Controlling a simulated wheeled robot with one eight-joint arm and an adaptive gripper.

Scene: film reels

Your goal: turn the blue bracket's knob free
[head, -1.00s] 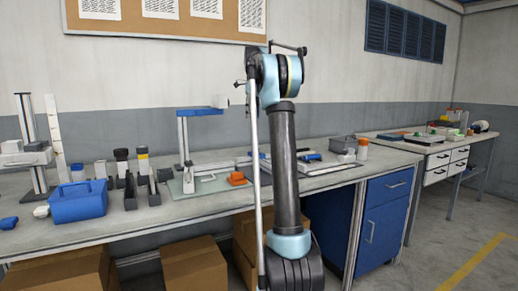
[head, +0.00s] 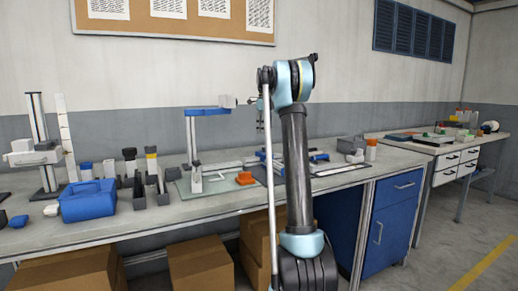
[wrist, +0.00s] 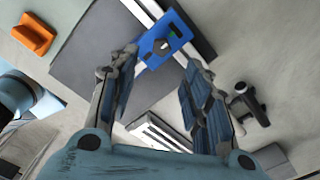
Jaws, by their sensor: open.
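A blue bracket (wrist: 163,42) sits on a pale rail in the wrist view, ahead of and between my fingertips, with a light knob-like part and a bit of green on its face. My gripper (wrist: 161,62) is open, with nothing between its fingers. The left fingertip overlaps the bracket's edge in the picture; I cannot tell whether they touch. In the head view, my gripper (head: 261,115) hangs above the bench, left of my elbow. A blue part (head: 319,157) shows right of my arm; I cannot tell whether it is the same bracket.
An orange block (head: 245,178) lies on the bench; it also shows in the wrist view (wrist: 34,35). A post with a blue arm (head: 207,111) stands left of my gripper. A blue basket (head: 88,202) is farther left. A black clamp-like part (wrist: 247,104) lies right of my fingers.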

